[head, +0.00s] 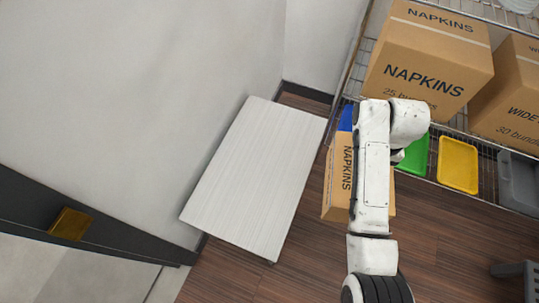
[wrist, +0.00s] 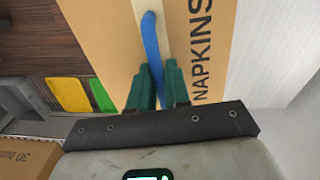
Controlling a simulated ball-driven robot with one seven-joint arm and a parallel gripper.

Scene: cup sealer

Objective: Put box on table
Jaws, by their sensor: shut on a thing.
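A brown cardboard box marked NAPKINS (head: 338,185) is held at my gripper, partly hidden behind my arm in the head view. In the wrist view the box (wrist: 205,50) fills the middle, with a pale strip and a narrow blue strip on its face. My gripper (wrist: 157,65) has its green fingers close together around the blue strip, shut on the box. In the head view the gripper is hidden by the arm. The white table (head: 255,180) stands left of the box against the wall, its top bare. The box appears just right of the table's edge.
A wire shelf at the right holds a large napkins box (head: 425,60) and another box (head: 510,95). Below are green (head: 415,155), yellow (head: 458,165) and grey (head: 518,180) trays. Walls bound the table's left and far sides. Wooden floor (head: 300,250) is open in front.

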